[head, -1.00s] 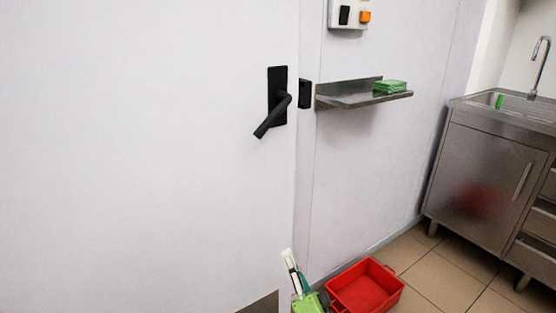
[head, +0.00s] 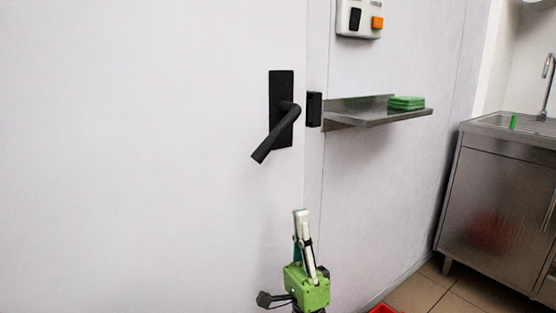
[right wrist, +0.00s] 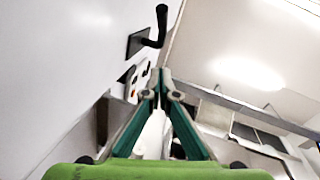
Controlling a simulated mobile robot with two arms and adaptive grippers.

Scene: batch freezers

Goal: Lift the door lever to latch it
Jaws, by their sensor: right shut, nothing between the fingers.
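The black door lever (head: 277,132) sits on a black plate (head: 281,88) on the white door (head: 150,150). It slopes down to the left in the head view. A black latch piece (head: 314,109) is on the frame just right of the door edge. My right gripper (head: 301,214) is below the lever and a little right of it, pointing up, shut and empty, apart from the lever. In the right wrist view the lever (right wrist: 161,25) shows beyond the fingertips (right wrist: 158,72), at the top. My left gripper is out of view.
A steel wall shelf (head: 380,116) with green sponges (head: 407,103) juts out right of the door frame. A switch box (head: 358,18) is above it. A steel sink cabinet (head: 495,205) stands at right. A red bin (head: 383,309) shows at the bottom edge. The door face around the lever is clear.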

